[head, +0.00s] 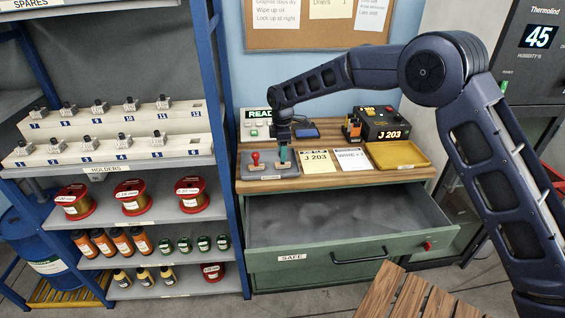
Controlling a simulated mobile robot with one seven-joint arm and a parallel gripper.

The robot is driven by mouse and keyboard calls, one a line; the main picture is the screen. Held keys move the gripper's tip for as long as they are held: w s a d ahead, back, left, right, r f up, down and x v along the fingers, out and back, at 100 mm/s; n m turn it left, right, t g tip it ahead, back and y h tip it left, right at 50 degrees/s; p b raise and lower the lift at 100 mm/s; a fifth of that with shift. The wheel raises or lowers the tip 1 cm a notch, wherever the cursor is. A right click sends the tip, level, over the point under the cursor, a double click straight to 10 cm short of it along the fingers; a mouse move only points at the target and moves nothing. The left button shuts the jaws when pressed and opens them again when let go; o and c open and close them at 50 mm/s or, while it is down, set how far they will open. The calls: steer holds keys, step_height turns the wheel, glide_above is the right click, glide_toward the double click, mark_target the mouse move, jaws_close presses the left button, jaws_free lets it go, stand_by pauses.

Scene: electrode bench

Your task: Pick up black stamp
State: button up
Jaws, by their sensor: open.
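My gripper (284,154) points straight down over the right part of a grey stamp tray (269,177) on the wooden bench top. Its teal fingers are open and come down around the place of the right-hand stamp. Of that stamp, taken to be the black stamp (288,169), only a wooden base shows below the fingers; its handle is hidden. I cannot tell whether the fingers touch it. A red stamp (255,159) with a round knob stands upright in the left part of the tray.
A yellow card (317,161), a white card (353,160) and a yellow tray (399,155) lie to the right. A black box (382,124) stands behind. The open drawer (340,215) juts out below, empty. A shelf rack with spools (131,197) stands left.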

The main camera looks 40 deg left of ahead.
steer(key=shift+w+f, duration=0.15)
steer(key=shift+f, duration=2.45)
steer(key=c, duration=1)
